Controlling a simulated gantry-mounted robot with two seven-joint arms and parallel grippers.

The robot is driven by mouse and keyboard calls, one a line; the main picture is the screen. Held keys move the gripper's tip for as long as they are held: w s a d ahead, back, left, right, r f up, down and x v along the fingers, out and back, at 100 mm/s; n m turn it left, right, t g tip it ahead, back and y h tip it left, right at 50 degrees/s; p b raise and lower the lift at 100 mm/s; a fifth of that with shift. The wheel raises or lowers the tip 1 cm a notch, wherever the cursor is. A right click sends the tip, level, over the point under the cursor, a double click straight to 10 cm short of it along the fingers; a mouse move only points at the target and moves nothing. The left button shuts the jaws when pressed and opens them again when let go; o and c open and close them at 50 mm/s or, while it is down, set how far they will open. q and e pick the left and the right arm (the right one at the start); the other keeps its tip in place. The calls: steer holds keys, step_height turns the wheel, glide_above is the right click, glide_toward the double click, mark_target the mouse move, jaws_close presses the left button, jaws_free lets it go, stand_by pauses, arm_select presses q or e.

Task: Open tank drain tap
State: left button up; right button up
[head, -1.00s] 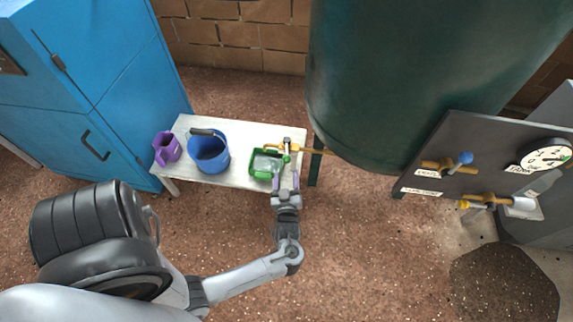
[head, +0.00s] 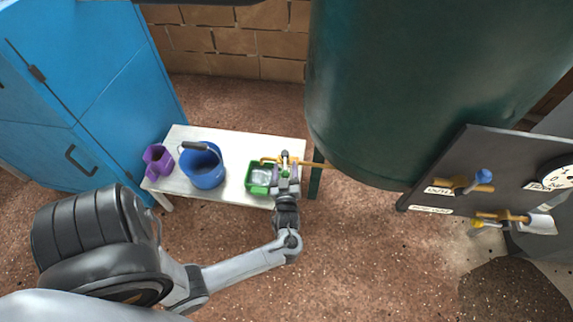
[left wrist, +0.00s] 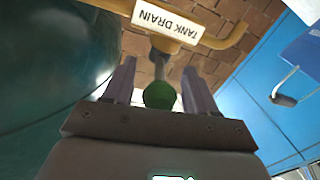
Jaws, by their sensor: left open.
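The tank drain tap is a brass pipe (head: 308,163) running out of the dark green tank (head: 400,90) over the white bench. In the left wrist view, its white "TANK DRAIN" label (left wrist: 168,22) shows above a grey lever with a round green knob (left wrist: 160,95). My left gripper (head: 286,172) is at the tap. In the left wrist view its two fingers (left wrist: 160,88) are open, one on each side of the green knob. I cannot tell whether either finger touches the knob. My right gripper is not in view.
A green container (head: 258,178) stands under the tap on the white bench (head: 225,140), with a blue bucket (head: 203,168) and a purple jug (head: 157,160) to its left. A dark panel (head: 490,150) with more taps and a gauge stands right of the tank.

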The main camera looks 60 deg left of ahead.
arm_select(q)
steer(key=shift+w+a, duration=0.15)
steer(key=shift+a, duration=0.05)
steer(key=shift+c, duration=0.3)
steer(key=shift+d, duration=0.1)
steer(key=shift+c, duration=1.3)
jaws_close()
